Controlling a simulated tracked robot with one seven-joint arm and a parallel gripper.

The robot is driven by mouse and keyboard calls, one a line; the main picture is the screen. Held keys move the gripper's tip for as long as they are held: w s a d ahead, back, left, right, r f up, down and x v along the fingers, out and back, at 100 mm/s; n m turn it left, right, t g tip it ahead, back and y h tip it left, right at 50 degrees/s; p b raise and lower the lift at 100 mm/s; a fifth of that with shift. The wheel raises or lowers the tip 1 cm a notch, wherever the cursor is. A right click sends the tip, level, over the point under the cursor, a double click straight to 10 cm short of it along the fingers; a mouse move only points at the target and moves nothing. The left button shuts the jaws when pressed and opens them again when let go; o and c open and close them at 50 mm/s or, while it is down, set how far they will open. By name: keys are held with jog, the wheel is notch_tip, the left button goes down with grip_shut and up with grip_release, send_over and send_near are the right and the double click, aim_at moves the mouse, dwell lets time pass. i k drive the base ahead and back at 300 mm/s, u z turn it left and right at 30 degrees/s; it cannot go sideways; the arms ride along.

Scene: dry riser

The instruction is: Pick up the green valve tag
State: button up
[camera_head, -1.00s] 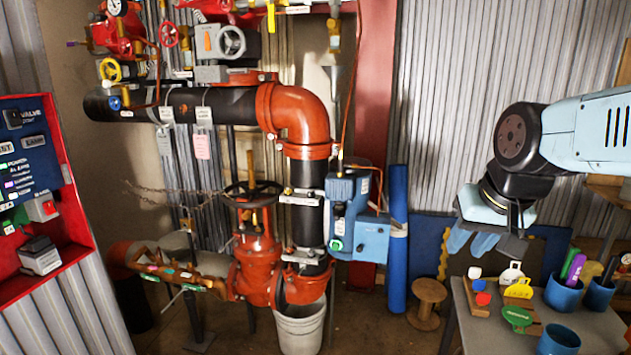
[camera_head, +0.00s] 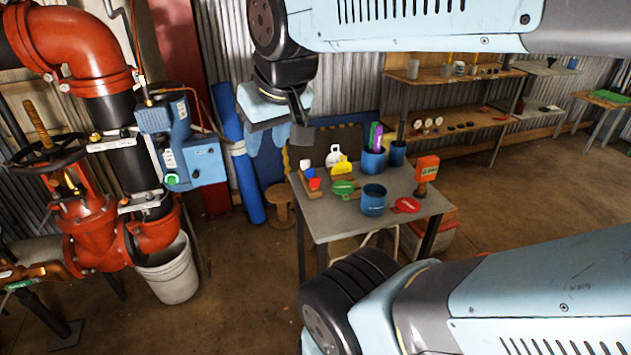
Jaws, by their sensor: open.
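The green valve tag (camera_head: 343,188) is a small round tag lying on the grey table (camera_head: 322,230). It lies between a wooden tag rack (camera_head: 309,184) and a blue cup (camera_head: 374,199). A red tag (camera_head: 406,205) lies to the right of that cup. My gripper (camera_head: 302,134) hangs at the end of my arm, above and behind the table's left part in the picture. It is open and seems empty, apart from the green tag. Its fingers are partly hidden by their angle.
White and yellow tags (camera_head: 342,164) stand behind the green one. Another blue cup (camera_head: 373,161) holds markers, and an orange-headed stamp (camera_head: 427,172) stands at the right. Red pipework (camera_head: 85,215) and a white bucket (camera_head: 168,272) are left. Brown floor before the table is open.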

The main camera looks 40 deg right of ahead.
aim_at(342, 188)
jog(key=u, duration=1.45)
jog(key=k, duration=1.65)
jog(key=z, duration=1.65)
jog(key=i, duration=1)
